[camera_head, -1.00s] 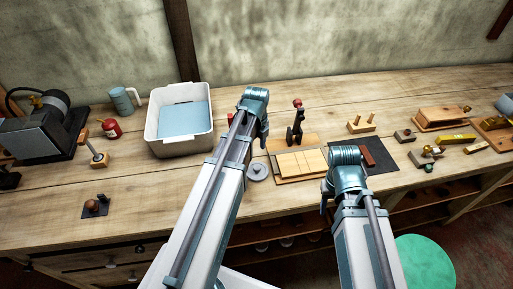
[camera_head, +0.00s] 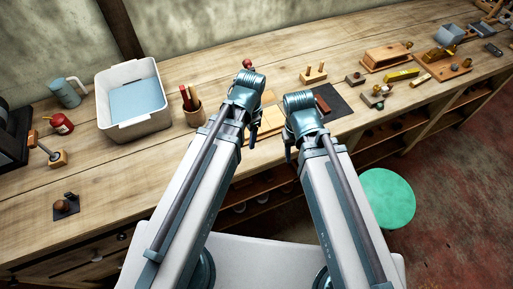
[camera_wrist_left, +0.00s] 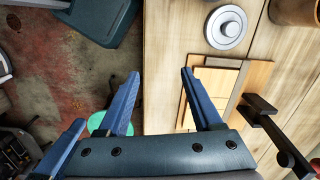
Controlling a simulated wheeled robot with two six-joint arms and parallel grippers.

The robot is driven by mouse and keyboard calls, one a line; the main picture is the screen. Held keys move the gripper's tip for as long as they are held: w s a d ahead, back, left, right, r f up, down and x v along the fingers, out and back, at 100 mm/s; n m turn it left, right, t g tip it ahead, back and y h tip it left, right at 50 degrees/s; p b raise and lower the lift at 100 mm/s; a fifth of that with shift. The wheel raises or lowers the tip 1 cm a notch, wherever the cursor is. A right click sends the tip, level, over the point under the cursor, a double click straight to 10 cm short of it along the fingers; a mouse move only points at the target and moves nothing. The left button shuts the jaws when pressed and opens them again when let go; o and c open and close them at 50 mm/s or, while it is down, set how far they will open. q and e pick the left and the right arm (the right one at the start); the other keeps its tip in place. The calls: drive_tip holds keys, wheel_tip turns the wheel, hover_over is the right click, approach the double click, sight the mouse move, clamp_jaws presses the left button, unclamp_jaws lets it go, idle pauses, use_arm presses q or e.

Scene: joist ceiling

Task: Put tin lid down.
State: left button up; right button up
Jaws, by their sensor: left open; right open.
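The tin lid (camera_wrist_left: 227,26), a round grey disc with a raised knob, lies flat on the wooden bench in the left wrist view. In the head view it is not visible, apparently behind my left arm. My left gripper (camera_wrist_left: 160,72) is open and empty, its fingers apart from the lid, which lies beyond and to the right of them. In the head view the left gripper (camera_head: 250,136) points down over the bench's front part. My right gripper (camera_head: 290,155) is open beside it to the right; its fingertips are mostly hidden by its arm.
A white bin (camera_head: 137,125) and a brown pot with tools (camera_head: 194,115) stand left of my left arm. Pale boards (camera_wrist_left: 218,83) lie near the lid. A dark mat (camera_head: 334,104) and a peg block (camera_head: 314,76) are to the right. A green stool (camera_head: 386,198) stands in front.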

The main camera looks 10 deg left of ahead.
use_arm(q)
drive_tip(key=s+d+n, duration=0.4)
drive_tip(key=s+n, duration=0.1)
drive_tip(key=n, duration=0.1)
drive_tip(key=shift+d, duration=0.1)
wheel_tip(320, 180, down, 9)
drive_tip(key=b, duration=0.8)
drive_tip(key=shift+b, duration=0.4)
